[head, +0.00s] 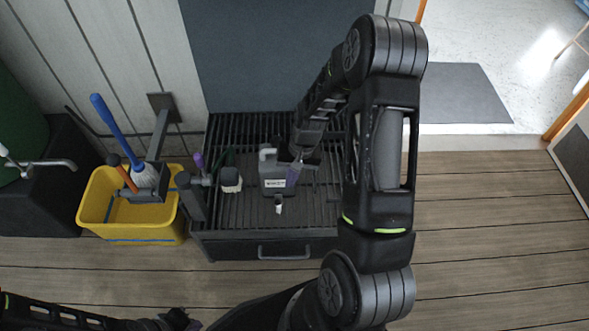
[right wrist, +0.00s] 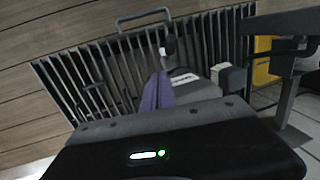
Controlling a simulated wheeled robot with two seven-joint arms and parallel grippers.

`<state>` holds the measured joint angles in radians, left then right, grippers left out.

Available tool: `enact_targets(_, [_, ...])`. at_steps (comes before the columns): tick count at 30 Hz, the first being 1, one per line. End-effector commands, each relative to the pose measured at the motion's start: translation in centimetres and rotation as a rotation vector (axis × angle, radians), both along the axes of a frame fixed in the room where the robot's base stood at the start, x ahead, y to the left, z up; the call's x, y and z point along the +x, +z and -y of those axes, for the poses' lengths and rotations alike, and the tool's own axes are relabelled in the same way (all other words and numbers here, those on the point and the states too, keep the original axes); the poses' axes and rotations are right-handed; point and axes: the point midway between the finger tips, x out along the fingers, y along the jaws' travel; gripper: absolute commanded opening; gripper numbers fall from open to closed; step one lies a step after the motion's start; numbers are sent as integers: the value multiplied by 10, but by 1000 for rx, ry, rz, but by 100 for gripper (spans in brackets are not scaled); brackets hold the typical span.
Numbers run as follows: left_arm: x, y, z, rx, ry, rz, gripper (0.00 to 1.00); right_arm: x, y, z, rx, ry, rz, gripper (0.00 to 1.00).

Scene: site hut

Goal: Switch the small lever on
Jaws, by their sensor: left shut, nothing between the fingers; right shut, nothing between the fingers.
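A small grey box (head: 273,183) with a white label stands on the dark slatted rack. A small lever (head: 278,203) with a pale part and a dark end sticks out at its near side; its on or off position cannot be told. In the right wrist view the lever's dark knob (right wrist: 169,46) shows beyond the box. My right gripper (head: 293,176), with purple fingertips, is shut and empty close to the box's right side; contact cannot be told. My left gripper (head: 188,322) is shut, low at the picture's bottom edge, partly cut off and far from the box.
The slatted rack (head: 235,222) has a front handle (head: 285,252). A brush (head: 231,180) lies left of the box. A yellow bucket (head: 95,205) with a blue-handled brush (head: 116,130) stands further left, beside a dark basin (head: 40,205). The wooden floor at right is clear.

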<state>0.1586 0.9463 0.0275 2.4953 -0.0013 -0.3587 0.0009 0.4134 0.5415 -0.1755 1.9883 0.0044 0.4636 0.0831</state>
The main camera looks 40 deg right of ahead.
Motion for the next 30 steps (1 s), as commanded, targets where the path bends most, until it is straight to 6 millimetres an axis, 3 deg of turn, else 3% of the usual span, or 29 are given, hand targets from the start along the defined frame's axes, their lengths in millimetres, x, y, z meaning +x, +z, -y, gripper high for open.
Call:
enact_targets(3, [0, -4, 0, 0, 0, 0, 0, -3, -9, -19, 2, 4, 0, 0])
enact_targets(7, [0, -5, 0, 0, 0, 0, 0, -5, -15, -29, 0, 2, 0, 0])
enact_targets(30, [0, -6, 0, 0, 0, 0, 0, -17, -26, -48, 1, 1, 0, 0])
